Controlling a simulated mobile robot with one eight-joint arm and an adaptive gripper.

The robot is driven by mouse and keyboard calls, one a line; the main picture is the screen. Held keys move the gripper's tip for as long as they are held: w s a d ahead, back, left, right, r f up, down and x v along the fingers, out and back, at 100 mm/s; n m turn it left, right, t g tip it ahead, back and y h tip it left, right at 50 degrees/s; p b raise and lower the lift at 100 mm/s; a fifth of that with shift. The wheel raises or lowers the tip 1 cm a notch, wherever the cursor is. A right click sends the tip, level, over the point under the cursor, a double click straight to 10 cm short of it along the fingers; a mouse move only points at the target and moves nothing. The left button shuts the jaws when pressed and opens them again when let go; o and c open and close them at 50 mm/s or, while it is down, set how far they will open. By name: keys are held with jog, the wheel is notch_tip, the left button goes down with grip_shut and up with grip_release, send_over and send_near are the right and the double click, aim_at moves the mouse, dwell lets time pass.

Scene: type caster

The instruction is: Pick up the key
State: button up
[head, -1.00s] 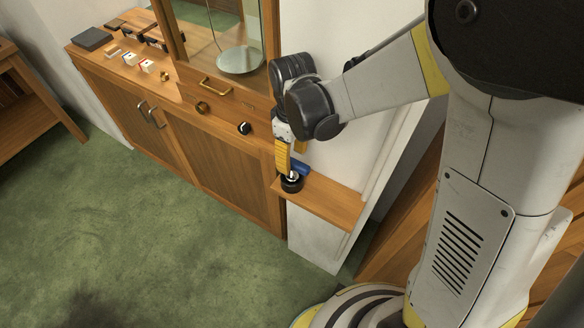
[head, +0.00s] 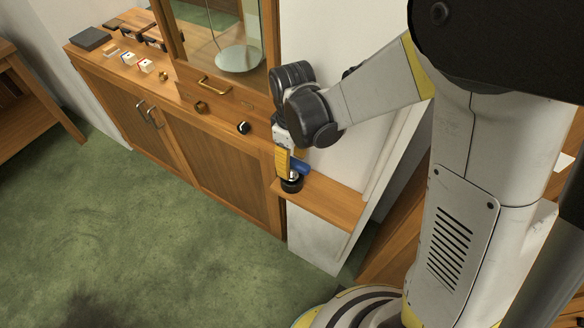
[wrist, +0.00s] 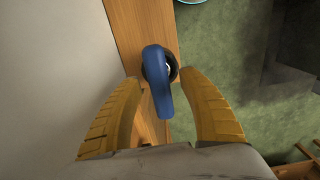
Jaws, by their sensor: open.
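A blue rounded piece, which looks like the head of the key (wrist: 158,75), stands at a round black base (head: 292,185) on a narrow wooden shelf (head: 330,204). The blue piece also shows in the head view (head: 301,168), partly beside my yellow finger. My gripper (wrist: 160,78) is open and points down over the shelf. In the wrist view its two yellow fingers lie left and right of the blue piece, with a gap on each side. The key's lower part is hidden under the blue head.
A white wall (head: 330,75) stands close behind the shelf. Green carpet (head: 130,240) lies clear in front.

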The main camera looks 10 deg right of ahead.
grip_shut()
dwell(0.3)
notch_tip(320, 180, up, 10)
jog(key=p, duration=0.3)
jog(key=shift+r, duration=0.25)
jog(key=shift+s, duration=0.1)
